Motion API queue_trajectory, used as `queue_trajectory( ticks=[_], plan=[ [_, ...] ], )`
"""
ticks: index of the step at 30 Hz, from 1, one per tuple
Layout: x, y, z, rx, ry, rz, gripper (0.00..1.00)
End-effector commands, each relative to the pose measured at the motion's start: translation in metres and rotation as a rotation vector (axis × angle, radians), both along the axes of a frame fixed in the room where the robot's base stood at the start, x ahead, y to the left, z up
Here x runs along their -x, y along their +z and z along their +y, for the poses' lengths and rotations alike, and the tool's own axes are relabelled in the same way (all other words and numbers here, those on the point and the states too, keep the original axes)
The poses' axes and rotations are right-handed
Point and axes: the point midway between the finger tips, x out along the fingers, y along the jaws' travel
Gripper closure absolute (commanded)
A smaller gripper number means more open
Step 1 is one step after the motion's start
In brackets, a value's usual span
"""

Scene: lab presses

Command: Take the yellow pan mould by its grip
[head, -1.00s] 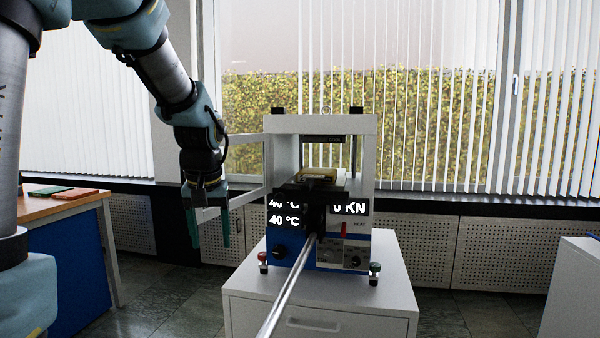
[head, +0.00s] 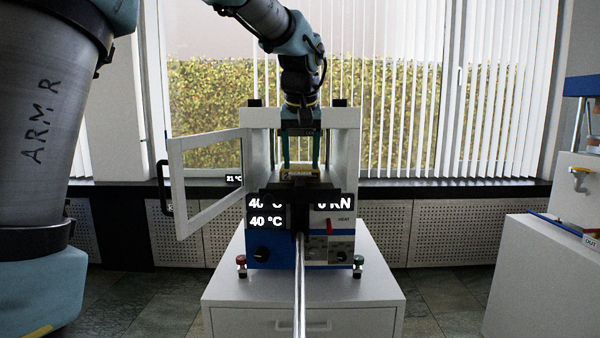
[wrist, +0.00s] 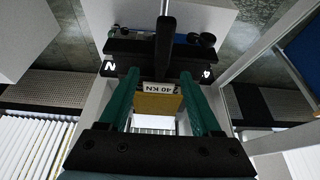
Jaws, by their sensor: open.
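The yellow pan mould (head: 300,175) sits in the opening of the press (head: 345,150), between its side columns. In the wrist view the mould (wrist: 157,106) shows as a yellow block with a white "40 KN" label on its edge. My gripper (head: 301,165) points down at the press opening, its two green fingers apart. In the wrist view the fingers of my gripper (wrist: 159,76) appear on either side of the mould, with gaps between.
The press door (head: 205,185) stands open to the left. A dark block (head: 299,197) and long steel rod (head: 299,285) stick out in front of the press. The press stands on a white cabinet (head: 240,290). Another white cabinet (head: 535,275) is at right.

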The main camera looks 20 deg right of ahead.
Motion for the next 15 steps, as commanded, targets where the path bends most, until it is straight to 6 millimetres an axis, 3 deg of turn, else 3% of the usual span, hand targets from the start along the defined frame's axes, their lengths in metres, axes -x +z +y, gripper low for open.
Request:
queue_trajectory(
  ticks=[9, 15],
  plan=[
    [-0.013, -0.039, -0.004, 0.0, 0.001, 0.002, 0.35],
    [-0.015, -0.047, -0.005, 0.0, 0.001, 0.0, 0.35]
  ],
)
